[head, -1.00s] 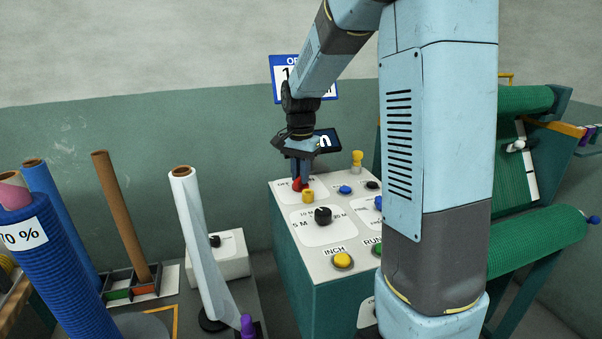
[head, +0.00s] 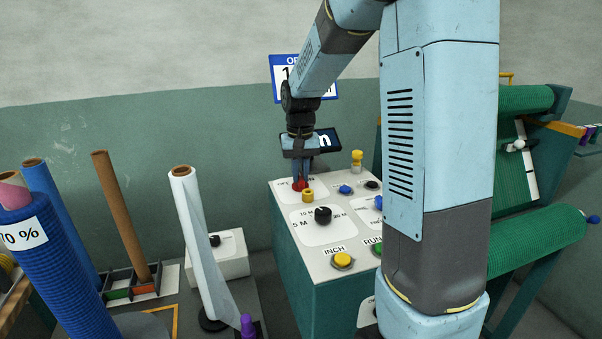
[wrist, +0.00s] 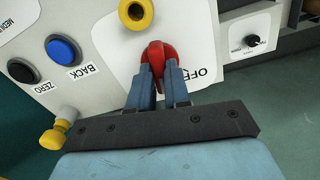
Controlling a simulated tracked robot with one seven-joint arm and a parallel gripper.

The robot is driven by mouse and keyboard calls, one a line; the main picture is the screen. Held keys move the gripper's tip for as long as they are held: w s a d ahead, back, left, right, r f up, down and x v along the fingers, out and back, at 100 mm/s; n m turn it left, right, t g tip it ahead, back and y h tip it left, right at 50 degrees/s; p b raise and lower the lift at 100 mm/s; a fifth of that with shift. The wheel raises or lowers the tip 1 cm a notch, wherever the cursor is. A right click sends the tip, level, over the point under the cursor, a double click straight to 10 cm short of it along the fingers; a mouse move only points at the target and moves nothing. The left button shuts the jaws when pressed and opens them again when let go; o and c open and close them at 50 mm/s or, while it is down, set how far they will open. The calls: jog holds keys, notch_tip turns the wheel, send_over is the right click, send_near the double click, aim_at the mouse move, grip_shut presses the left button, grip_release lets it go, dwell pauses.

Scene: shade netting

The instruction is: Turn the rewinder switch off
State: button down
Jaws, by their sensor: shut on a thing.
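The rewinder switch is a red rotary knob (wrist: 154,56) on a white plate with an "OFF" label, at the far left corner of the control panel's top. In the head view the red knob (head: 299,185) shows just below my fingertips. My gripper (wrist: 160,72) is shut on the red knob, one finger on each side of it. In the head view my gripper (head: 301,178) comes down from above onto the panel. The fingers hide part of the knob and part of the lettering, so its exact pointer direction is hard to tell.
A yellow ring-shaped part (head: 308,195) sits close in front of the red knob. Blue button (head: 345,189), black dial (head: 323,215), yellow INCH button (head: 342,260) and yellow-topped post (head: 357,160) share the panel (head: 318,262). A white roll (head: 195,240) stands to the left.

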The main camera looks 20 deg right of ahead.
aim_at(300, 176)
jog(key=n, duration=0.5)
jog(key=shift+n, duration=0.3)
jog(key=n, duration=0.5)
jog(key=shift+n, duration=0.3)
jog(key=c, duration=1.1)
grip_release()
notch_tip(300, 176, up, 14)
jog(key=shift+f, duration=0.15)
